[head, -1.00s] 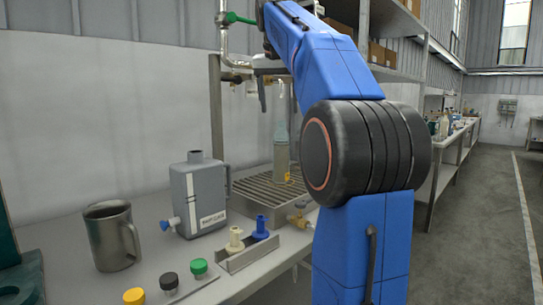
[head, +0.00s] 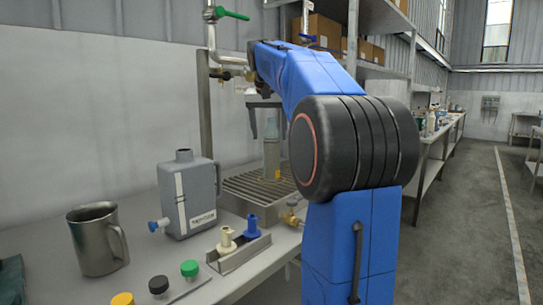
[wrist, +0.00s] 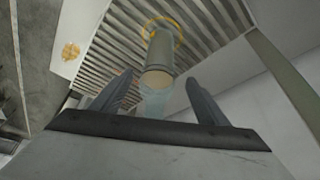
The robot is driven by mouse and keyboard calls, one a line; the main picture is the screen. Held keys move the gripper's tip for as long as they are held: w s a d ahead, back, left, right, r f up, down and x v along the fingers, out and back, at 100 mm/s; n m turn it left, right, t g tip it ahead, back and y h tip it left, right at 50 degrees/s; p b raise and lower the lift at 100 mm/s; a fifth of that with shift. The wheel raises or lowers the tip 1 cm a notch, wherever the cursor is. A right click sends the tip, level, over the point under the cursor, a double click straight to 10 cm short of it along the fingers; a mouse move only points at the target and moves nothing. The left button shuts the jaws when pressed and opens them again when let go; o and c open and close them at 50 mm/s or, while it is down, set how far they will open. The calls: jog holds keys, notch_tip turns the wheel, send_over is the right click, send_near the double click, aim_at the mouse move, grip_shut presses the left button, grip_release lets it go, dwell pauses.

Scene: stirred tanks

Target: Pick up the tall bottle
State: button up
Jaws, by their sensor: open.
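The tall bottle (head: 271,160) stands upright on a slatted metal drip tray (head: 243,205), greyish with a clear upper part and a small yellow mark low down. My gripper (head: 268,126) is open above it, one finger to each side of the bottle's upper part. In the wrist view the bottle (wrist: 157,55) runs up from the slats into the gap between the fingers of my gripper (wrist: 162,90). No finger is seen to touch it. The bottle's top end is hard to make out in both views.
A grey jug-shaped canister (head: 187,195) and a metal mug (head: 97,238) stand left of the tray. A small rack holds a white fitting (head: 227,241) and a blue fitting (head: 253,226). Pipework with a green-handled valve (head: 230,13) runs above.

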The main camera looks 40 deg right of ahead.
aim_at(272, 142)
jog(key=shift+d+x, duration=0.2)
jog(key=shift+x, duration=2.55)
jog(key=shift+r, duration=0.1)
jog(key=c, duration=1.5)
jog(key=shift+c, duration=0.2)
jog(key=shift+r, duration=0.2)
